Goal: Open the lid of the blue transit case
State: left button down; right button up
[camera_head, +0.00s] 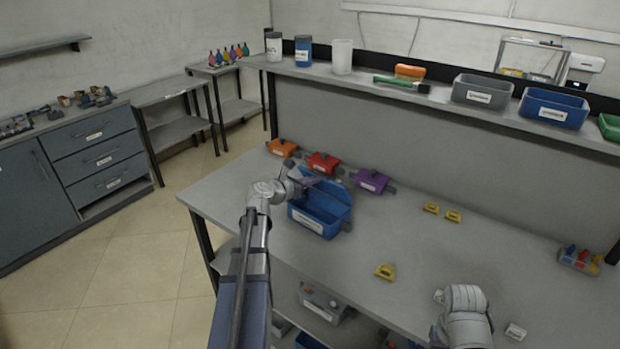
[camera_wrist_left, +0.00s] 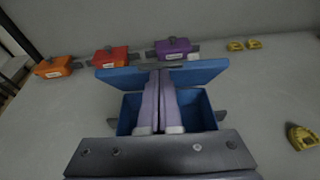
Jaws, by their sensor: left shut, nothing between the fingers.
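The blue transit case (camera_head: 322,226) stands on the grey workbench with a white label on its front. Its lid (camera_head: 337,190) stands up at the back, tilted away, and the dark inside shows. In the left wrist view the case (camera_wrist_left: 205,110) is below the fingers and its lid (camera_wrist_left: 205,72) is beyond it. My left gripper (camera_head: 318,181) is shut and empty, over the case by the lid; whether it touches the lid I cannot tell. My right arm shows at the bottom right; its fingers cannot be made out.
Orange (camera_head: 283,147), red (camera_head: 323,162) and purple (camera_head: 371,181) cases stand behind the blue one. Yellow pieces (camera_head: 385,271) lie to the right. A raised shelf (camera_head: 400,92) with bins runs along the back. The bench between the blue case and the yellow pieces is clear.

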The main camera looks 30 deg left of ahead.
aim_at(320, 175)
pick_arm(q)
jog(key=w+r+g+p, duration=0.1)
jog(key=p, duration=0.1)
jog(key=w+r+g+p, duration=0.1)
jog(key=w+p, duration=0.1)
jog(key=p, duration=0.1)
jog(key=shift+w+d+r, duration=0.15)
jog(key=shift+w+r, duration=0.05)
jog(key=shift+r, duration=0.05)
jog(key=shift+w+d, duration=0.1)
jog(key=shift+w, duration=0.3)
jog(key=shift+s+f, duration=0.1)
dwell(0.7)
